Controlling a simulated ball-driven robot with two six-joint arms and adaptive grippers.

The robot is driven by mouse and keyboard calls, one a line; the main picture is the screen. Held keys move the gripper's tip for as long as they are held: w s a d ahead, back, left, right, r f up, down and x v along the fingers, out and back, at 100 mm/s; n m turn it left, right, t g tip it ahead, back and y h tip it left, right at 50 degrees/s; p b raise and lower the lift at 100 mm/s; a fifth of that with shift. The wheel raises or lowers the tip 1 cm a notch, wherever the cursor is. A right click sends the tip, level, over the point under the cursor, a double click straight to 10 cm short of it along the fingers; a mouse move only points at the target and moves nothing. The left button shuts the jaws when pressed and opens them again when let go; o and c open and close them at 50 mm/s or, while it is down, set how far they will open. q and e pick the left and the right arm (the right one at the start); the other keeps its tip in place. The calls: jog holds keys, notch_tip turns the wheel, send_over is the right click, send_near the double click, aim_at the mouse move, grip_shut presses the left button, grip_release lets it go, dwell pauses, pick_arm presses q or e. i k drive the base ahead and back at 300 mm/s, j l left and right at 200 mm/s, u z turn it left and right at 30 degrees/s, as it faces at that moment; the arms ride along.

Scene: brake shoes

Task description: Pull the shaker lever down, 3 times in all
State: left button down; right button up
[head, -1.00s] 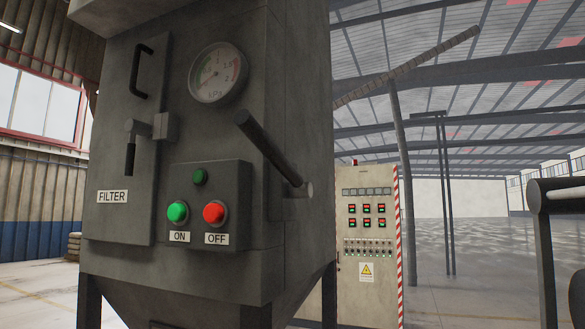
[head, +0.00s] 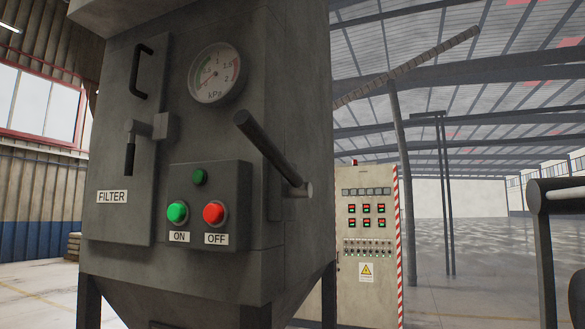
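The shaker lever (head: 265,147) is a dark round bar on the right side of the grey filter cabinet (head: 120,260). Nothing touches the lever. Neither of my grippers shows in the head view.
The cabinet front has a pressure gauge (head: 214,73), a green ON button (head: 177,212), a red OFF button (head: 214,213) and a filter door with a handle (head: 141,72). A control cabinet (head: 367,240) stands behind to the right. Open floor (head: 465,275) lies further right.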

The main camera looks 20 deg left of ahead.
aim_at(244, 119)
jog(key=k+z, duration=0.3)
jog(key=k, duration=0.15)
jog(key=k+l+z, duration=0.15)
jog(key=k+z, duration=0.15)
jog(key=k, duration=0.1)
